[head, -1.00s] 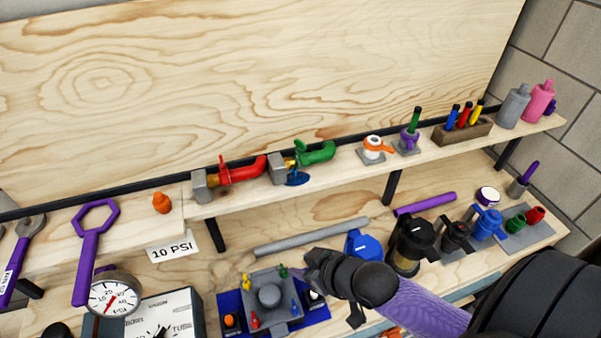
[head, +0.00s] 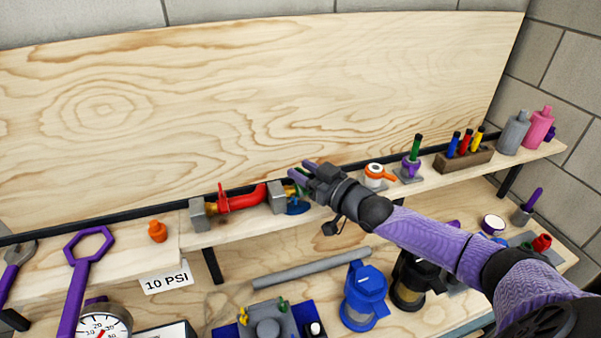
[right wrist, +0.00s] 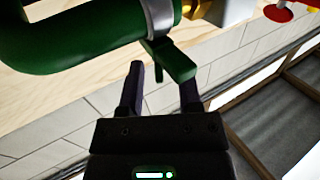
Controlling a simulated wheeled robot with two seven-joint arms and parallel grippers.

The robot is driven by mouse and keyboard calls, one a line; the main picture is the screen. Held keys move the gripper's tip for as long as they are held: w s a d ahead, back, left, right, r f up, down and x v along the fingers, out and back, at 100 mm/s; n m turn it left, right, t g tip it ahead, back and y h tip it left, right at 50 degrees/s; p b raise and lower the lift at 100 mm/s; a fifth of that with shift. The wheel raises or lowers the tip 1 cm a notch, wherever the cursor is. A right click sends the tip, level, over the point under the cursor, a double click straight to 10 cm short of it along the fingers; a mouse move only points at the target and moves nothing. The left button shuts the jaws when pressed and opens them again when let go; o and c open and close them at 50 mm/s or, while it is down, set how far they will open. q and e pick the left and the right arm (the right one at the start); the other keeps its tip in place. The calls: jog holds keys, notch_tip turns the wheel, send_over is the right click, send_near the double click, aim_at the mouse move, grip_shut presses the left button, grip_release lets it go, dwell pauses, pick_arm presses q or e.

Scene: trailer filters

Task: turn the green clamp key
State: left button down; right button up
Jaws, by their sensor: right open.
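The green clamp key (right wrist: 174,62) shows in the right wrist view as a flat green tab on the silver clamp band (right wrist: 160,20) around the green pipe (right wrist: 70,42). My right gripper (right wrist: 162,78) is open and empty, its dark fingertips either side of the key's lower end. The key's tip is close to the right-hand finger; I cannot tell if they touch. In the head view my right gripper (head: 301,170) is at the upper shelf and hides most of the green pipe and the key. My left gripper is not in view.
On the upper shelf, a red pipe fitting (head: 243,199) and a grey block (head: 277,198) stand left of the gripper, with a blue handle (head: 297,208) below it. An orange-handled valve (head: 378,171) stands to the right. Below are a grey rod (head: 310,270) and a blue canister (head: 365,298).

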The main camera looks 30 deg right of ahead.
jog(key=shift+w+a, duration=0.1)
jog(key=shift+w, duration=0.4)
jog(key=shift+c, duration=0.3)
grip_shut()
